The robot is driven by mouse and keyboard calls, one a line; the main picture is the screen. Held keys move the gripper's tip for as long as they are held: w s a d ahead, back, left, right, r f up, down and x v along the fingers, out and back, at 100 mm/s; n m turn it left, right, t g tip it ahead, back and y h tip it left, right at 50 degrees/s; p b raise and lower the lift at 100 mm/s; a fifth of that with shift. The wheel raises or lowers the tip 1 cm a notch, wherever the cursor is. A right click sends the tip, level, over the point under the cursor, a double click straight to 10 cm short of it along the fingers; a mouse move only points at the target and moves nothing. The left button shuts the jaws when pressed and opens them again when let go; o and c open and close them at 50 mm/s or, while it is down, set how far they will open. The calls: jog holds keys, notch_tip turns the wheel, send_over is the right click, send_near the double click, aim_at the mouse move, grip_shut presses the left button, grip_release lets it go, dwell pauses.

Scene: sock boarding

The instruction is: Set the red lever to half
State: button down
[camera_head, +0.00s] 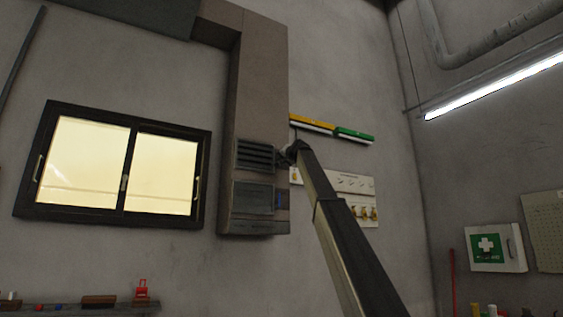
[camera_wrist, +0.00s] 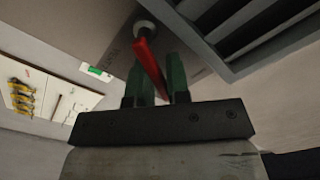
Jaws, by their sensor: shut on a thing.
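The red lever (camera_wrist: 148,62) shows in the wrist view, running from a pale round pivot (camera_wrist: 147,30) down between the two green fingers of my gripper (camera_wrist: 157,80). My gripper is shut on the lever. In the head view, my gripper (camera_head: 292,150) is at the right side of the tall brown duct (camera_head: 260,90), beside its slatted vent (camera_head: 256,156). The lever cannot be made out in the head view, where my arm and gripper cover that spot.
The vent (camera_wrist: 255,35) lies close to the right of my gripper in the wrist view. A white board with hooks (camera_head: 350,185) hangs on the wall behind my arm. A yellow and green rail (camera_head: 330,128) is above it. A window (camera_head: 115,165) is left of the duct.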

jog(key=shift+s+a+r+n, duration=0.2)
jog(key=shift+r+n, duration=0.1)
jog(key=shift+r, duration=0.1)
jog(key=c, duration=1.2)
grip_release()
jog(key=shift+s+f, duration=0.1)
jog(key=shift+f, duration=0.2)
jog(key=v, duration=1)
jog(key=shift+s+r, duration=0.15)
jog(key=shift+s, duration=0.25)
